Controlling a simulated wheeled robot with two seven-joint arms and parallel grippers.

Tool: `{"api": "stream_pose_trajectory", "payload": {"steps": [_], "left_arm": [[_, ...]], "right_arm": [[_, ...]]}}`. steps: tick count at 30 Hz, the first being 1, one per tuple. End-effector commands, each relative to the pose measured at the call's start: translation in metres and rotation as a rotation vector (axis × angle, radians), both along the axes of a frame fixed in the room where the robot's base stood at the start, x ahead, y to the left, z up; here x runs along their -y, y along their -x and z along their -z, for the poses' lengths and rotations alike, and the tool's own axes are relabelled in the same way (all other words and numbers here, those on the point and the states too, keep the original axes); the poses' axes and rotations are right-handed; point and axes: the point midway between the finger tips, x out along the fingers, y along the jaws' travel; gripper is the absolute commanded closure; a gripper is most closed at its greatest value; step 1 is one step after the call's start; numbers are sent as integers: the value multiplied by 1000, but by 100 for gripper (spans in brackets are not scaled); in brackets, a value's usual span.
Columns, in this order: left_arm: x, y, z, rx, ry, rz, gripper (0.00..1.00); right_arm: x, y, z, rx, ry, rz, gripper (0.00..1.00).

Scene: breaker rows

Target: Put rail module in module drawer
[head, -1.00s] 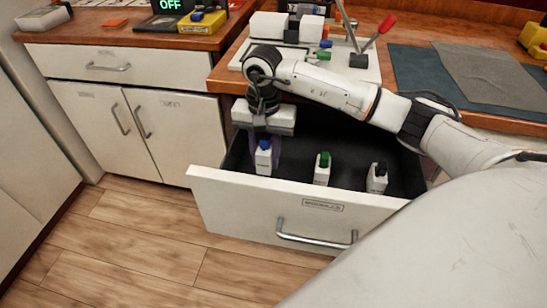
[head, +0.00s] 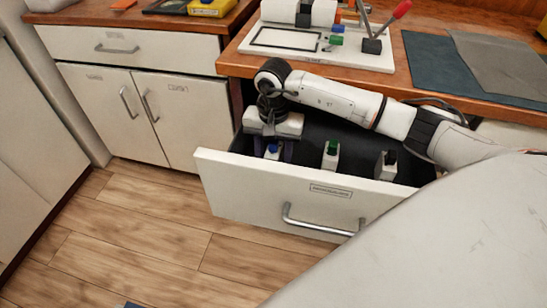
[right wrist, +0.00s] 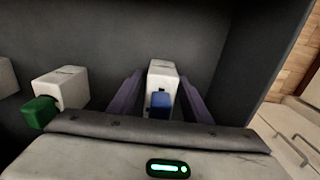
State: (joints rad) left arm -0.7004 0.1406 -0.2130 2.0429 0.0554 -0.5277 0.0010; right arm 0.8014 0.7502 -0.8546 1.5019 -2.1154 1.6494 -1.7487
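The rail module (head: 272,153), a white block with a blue knob, is inside the open module drawer (head: 250,186) at its left end. The drawer front partly hides it. My right gripper (head: 273,150) reaches down into the drawer around it. In the right wrist view the module (right wrist: 163,73) stands between the two purple fingers (right wrist: 160,98), with a narrow gap on each side. The fingers look open. Whether the module's base rests on the drawer floor is hidden. My left gripper is not in view.
A white module with a green knob (head: 331,158) and one with a black knob (head: 386,166) stand further right in the drawer. The counter above holds a white board (head: 300,45) with a lever and mats (head: 450,68).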

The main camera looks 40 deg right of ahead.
Motion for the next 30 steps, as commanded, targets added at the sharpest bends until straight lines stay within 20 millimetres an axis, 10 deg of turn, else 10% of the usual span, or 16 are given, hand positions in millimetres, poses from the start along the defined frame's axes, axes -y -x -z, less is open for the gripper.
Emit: {"api": "stream_pose_trajectory", "payload": {"steps": [13,30], "left_arm": [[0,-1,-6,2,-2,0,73],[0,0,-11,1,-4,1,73]], "right_arm": [[0,-1,-12,3,0,0,53],[0,-1,-116,1,0,0,53]]}}
